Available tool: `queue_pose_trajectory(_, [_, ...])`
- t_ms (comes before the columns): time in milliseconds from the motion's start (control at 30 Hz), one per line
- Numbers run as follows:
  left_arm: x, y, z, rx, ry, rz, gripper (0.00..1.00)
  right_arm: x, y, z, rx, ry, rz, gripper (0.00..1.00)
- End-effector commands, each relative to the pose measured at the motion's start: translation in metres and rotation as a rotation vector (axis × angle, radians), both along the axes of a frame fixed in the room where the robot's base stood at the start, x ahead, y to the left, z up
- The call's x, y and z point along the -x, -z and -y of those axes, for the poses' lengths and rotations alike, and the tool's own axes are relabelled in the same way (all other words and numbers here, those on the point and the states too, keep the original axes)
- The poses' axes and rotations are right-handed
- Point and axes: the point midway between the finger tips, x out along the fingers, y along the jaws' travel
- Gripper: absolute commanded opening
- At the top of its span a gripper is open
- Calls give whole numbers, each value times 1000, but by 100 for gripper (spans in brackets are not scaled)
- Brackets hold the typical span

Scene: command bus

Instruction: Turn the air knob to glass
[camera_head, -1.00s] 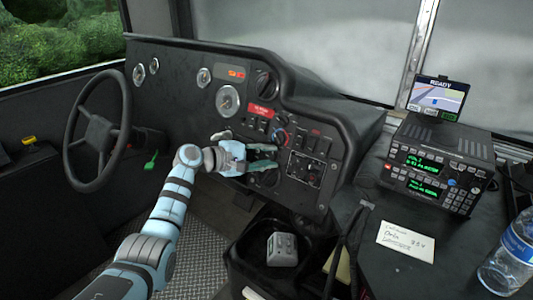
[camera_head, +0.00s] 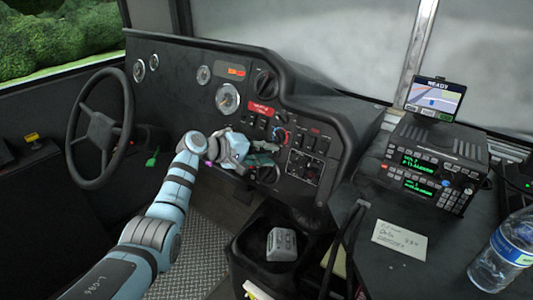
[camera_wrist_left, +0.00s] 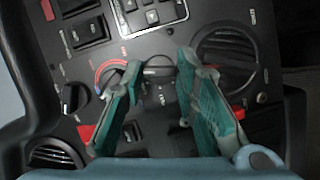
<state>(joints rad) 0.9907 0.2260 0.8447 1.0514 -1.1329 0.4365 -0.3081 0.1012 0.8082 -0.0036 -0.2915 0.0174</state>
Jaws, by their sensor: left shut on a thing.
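The dashboard panel (camera_head: 296,140) holds several knobs, switches and vents. A dark round knob, which looks like the air knob (camera_wrist_left: 158,72), sits between my left gripper's fingertips in the left wrist view. Its label is too small to read. My left gripper (camera_wrist_left: 160,72) has its green-padded fingers reaching to the panel, one on each side of this knob, and is shut on it. In the head view the left gripper (camera_head: 266,153) hides the knob. Beside it is a dial with a red and blue arc (camera_wrist_left: 108,74). My right gripper is not in view.
A round vent (camera_wrist_left: 228,56) and another black knob (camera_wrist_left: 72,98) are near the fingers. The steering wheel (camera_head: 101,130) stands left of my arm. A bin with a grey box (camera_head: 281,244) is below. A radio (camera_head: 432,168) and bottle (camera_head: 505,255) are at right.

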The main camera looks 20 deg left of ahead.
Motion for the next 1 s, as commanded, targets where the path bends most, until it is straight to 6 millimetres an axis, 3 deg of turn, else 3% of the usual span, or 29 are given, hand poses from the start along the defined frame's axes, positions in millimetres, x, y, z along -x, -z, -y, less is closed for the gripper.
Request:
queue_pose_trajectory(133, [0, 1, 0, -1, 0, 0, 0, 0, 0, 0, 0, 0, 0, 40])
queue_pose_trajectory(167, [0, 1, 0, -2, -1, 0, 29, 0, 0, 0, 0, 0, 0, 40])
queue_pose_trajectory(300, [0, 0, 0, -1, -1, 0, 48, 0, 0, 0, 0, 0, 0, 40])
queue_pose_trajectory(700, [3, -3, -4, 2, -2, 3, 48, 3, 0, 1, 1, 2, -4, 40])
queue_pose_trajectory(1000, [40, -24, -40, -3, -3, 0, 48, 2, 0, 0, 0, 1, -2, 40])
